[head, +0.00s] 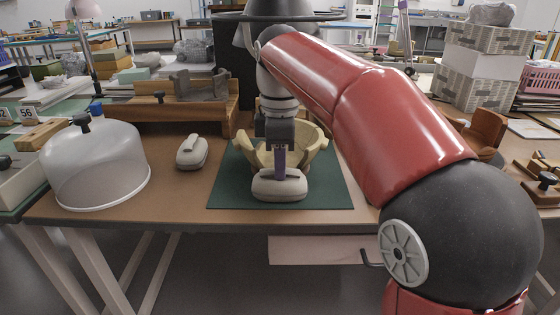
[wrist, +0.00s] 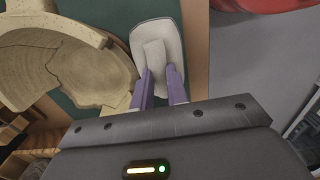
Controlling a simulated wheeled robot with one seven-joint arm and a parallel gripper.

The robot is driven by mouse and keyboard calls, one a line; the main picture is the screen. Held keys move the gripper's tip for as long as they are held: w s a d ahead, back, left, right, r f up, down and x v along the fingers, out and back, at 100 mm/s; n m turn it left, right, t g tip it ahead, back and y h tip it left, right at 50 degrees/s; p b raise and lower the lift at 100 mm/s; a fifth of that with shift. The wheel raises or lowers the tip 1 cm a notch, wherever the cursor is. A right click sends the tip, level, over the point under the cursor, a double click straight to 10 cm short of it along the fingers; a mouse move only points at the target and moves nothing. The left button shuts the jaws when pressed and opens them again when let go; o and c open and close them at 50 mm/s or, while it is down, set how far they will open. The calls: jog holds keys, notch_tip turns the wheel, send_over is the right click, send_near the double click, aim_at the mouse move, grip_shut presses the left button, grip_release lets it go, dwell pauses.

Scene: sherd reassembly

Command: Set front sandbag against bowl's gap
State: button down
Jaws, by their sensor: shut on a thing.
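The bowl (head: 312,140) is cream-coloured with a broken, uneven rim and stands on a green mat (head: 330,186). In the wrist view the bowl (wrist: 82,70) lies left of my gripper, and a break shows in its wall. The front sandbag (head: 280,186) is a pale grey cushion with a raised grip strip, at the mat's front edge before the bowl. My gripper (head: 280,170) is shut on that strip from above; its purple fingers (wrist: 160,80) straddle it in the wrist view. I cannot tell whether the sandbag touches the bowl.
A second sandbag (head: 192,152) lies on the table left of the mat. A clear dome cover (head: 96,168) stands at the table's left. A wooden rack (head: 160,112) is behind.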

jog(key=c, duration=1.3)
grip_release()
notch_tip(320, 180, up, 7)
jog(key=shift+f+p, duration=0.1)
jog(key=shift+p, duration=0.9)
jog(key=shift+r, duration=0.35)
jog(key=shift+s+d+r, duration=0.15)
jog(key=shift+d, duration=0.05)
jog(key=s+d+f+m+t, duration=0.2)
jog(key=s+d+f+m, duration=0.4)
jog(key=s+f+m, duration=0.2)
jog(key=s+d+f+m+t, duration=0.3)
jog(key=s+d+f+m, duration=0.4)
jog(key=s, duration=0.5)
notch_tip(320, 180, down, 3)
jog(key=m, duration=0.2)
jog(key=shift+d+m+t, duration=0.2)
jog(key=shift+m+t, duration=0.1)
